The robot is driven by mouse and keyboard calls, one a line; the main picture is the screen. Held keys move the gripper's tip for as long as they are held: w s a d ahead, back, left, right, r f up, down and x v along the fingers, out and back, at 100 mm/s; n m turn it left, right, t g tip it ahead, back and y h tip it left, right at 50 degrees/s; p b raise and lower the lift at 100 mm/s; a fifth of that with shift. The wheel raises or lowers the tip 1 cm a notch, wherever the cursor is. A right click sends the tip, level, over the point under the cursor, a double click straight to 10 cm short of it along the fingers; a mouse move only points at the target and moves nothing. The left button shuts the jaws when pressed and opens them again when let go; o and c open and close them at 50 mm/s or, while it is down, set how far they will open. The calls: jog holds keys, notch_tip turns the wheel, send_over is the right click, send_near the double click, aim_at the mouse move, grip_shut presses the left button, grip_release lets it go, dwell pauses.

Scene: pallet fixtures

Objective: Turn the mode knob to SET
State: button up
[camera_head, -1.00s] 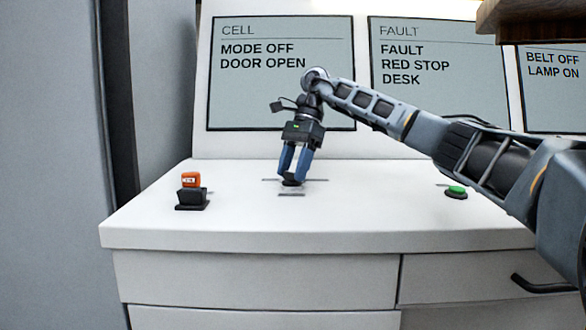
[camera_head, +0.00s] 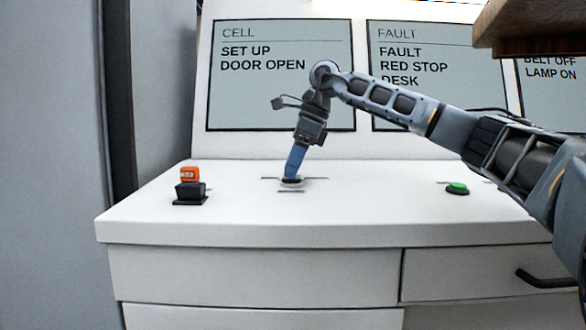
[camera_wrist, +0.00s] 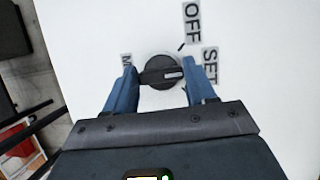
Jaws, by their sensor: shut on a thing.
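The mode knob (camera_wrist: 160,74) is a round black dial with a raised grip bar, on the white desk top. In the wrist view its white pointer mark faces right, towards the SET label (camera_wrist: 210,66). The OFF label (camera_wrist: 192,22) is above right, and a partly hidden label starting with M (camera_wrist: 126,61) is at left. My gripper (camera_wrist: 159,78) is shut on the knob, a blue finger on either side. In the head view my gripper (camera_head: 292,176) is down at the knob, mostly hiding it. The CELL screen (camera_head: 280,75) reads SET UP, DOOR OPEN.
A black fixture with an orange top (camera_head: 190,187) stands at the desk's left. A green button (camera_head: 457,188) is at right, below my arm. The FAULT screen (camera_head: 405,60) reads FAULT, RED STOP, DESK. A brown wooden edge (camera_head: 530,25) overhangs at top right.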

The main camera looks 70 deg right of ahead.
jog(key=shift+m, duration=0.3)
jog(key=o, duration=1)
jog(key=shift+o, duration=0.2)
jog(key=shift+r, duration=0.15)
jog(key=v, duration=0.7)
jog(key=shift+s+r, duration=0.15)
jog(key=shift+r, duration=0.1)
